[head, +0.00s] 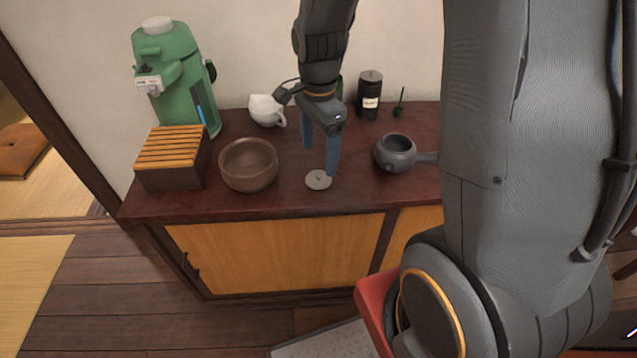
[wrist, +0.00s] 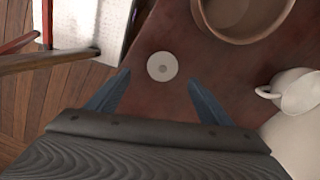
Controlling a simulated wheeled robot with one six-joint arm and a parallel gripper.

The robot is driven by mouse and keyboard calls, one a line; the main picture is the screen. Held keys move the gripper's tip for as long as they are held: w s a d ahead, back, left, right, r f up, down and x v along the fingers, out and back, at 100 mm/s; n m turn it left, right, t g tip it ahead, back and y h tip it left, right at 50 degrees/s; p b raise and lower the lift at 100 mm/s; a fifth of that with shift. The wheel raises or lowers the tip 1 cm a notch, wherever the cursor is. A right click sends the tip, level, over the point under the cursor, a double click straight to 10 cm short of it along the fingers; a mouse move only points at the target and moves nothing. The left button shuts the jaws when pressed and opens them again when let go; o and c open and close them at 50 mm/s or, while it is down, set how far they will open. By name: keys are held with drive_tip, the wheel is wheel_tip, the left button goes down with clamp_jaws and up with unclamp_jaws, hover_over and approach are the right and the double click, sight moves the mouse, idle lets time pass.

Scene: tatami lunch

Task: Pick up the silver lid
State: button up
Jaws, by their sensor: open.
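The silver lid (head: 318,180) is a small flat round disc lying on the dark red-brown cabinet top, near its front edge. In the wrist view the lid (wrist: 162,66) shows a small knob at its middle and lies ahead of the fingertips, between their lines. My gripper (head: 319,160) has its two blue fingers apart and pointing down, just behind and above the lid in the head view. The gripper (wrist: 157,88) is empty in the wrist view, and the lid is not between the fingers.
A brown bowl (head: 249,166) and slatted box (head: 171,160) stand left of the lid. A dark handled pot (head: 394,153) is to the right. A white cup (head: 265,110), green dispenser (head: 175,75) and black canister (head: 369,96) stand behind. The cabinet top (head: 290,196) is bare around the lid.

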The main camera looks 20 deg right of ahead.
sight(318, 176)
drive_tip(key=shift+w+f+p, duration=0.15)
drive_tip(key=shift+f+p, duration=0.05)
drive_tip(key=shift+f, duration=1.75)
drive_tip(key=shift+w+f+p, duration=0.15)
drive_tip(key=shift+f, duration=1.75)
drive_tip(key=c, duration=0.9)
